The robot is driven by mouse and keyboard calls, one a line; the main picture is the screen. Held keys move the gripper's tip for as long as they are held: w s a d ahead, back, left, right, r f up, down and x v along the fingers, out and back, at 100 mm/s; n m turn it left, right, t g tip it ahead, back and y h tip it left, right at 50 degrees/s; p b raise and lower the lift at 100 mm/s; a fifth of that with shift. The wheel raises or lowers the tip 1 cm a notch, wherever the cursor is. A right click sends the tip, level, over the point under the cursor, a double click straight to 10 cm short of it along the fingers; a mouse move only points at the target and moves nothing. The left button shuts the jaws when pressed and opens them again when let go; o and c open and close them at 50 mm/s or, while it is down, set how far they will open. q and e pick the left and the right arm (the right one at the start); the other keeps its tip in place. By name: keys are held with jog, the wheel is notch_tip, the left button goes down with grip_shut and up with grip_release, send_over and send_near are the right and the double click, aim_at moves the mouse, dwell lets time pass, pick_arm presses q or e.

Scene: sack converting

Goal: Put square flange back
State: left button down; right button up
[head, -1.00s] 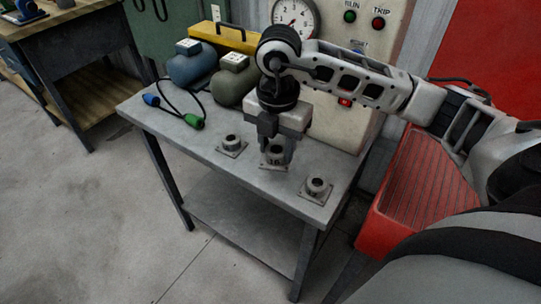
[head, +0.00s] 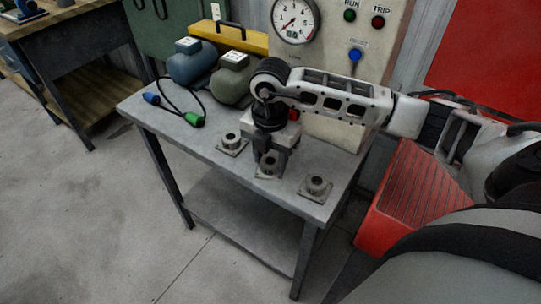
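Three grey metal flanges with short round necks show in a row on the grey table (head: 178,128). The left flange (head: 231,144) and the right flange (head: 316,187) sit apart on the tabletop, each with a squarish base plate. The middle flange (head: 268,170) is between them, under my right gripper (head: 270,160). The gripper points down with its fingers around the neck and appears shut on it; the fingers partly hide it. I cannot tell whether its plate touches the tabletop. My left gripper is not in view.
A gauge panel (head: 335,55) rises behind my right arm. A red ribbed box (head: 410,190) stands to the right. The table's front left is clear.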

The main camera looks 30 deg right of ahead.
aim_at(271, 161)
jog(key=shift+o, duration=1.2)
jog(key=shift+r, duration=0.1)
notch_tip(271, 161, up, 12)
jog(key=shift+r, duration=0.15)
